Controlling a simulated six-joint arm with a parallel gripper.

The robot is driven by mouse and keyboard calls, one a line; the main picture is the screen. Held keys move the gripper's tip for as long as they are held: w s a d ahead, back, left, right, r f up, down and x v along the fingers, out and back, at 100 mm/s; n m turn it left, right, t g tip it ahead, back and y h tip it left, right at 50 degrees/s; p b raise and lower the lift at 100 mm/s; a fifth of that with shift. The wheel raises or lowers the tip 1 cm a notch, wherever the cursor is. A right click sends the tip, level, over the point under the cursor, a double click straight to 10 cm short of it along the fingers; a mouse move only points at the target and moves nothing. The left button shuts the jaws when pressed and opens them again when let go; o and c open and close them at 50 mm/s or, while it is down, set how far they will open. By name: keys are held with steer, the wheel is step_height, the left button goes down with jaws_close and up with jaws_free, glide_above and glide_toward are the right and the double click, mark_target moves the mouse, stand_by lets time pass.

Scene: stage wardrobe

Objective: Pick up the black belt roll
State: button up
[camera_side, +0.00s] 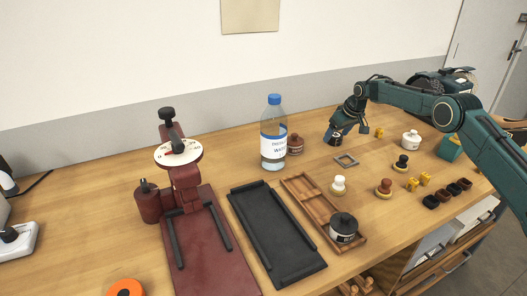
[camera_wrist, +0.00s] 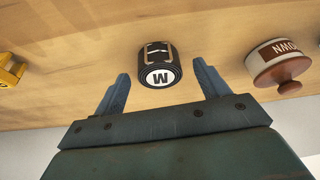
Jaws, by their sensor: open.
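The black belt roll (camera_wrist: 155,55) lies on the wooden table in the wrist view. It is dark, with a strap and buckle on its side and a white round label bearing a single letter. My gripper (camera_wrist: 161,70) is open, with one blue finger on each side of the roll and visible gaps between. The jaws are empty. In the side view my gripper (camera_side: 342,128) points down at the table's back half, low over the roll (camera_side: 335,140), which is partly hidden by the fingers.
A brown-labelled jar (camera_wrist: 282,62) stands just right of my gripper in the wrist view. A yellow piece (camera_wrist: 11,70) lies left.

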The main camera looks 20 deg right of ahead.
mark_target(337, 136)
steer(key=c, duration=1.1)
steer(key=shift+r, duration=0.15)
step_height(337, 136, up, 10)
steer(key=shift+f, duration=0.1)
stand_by(0.6)
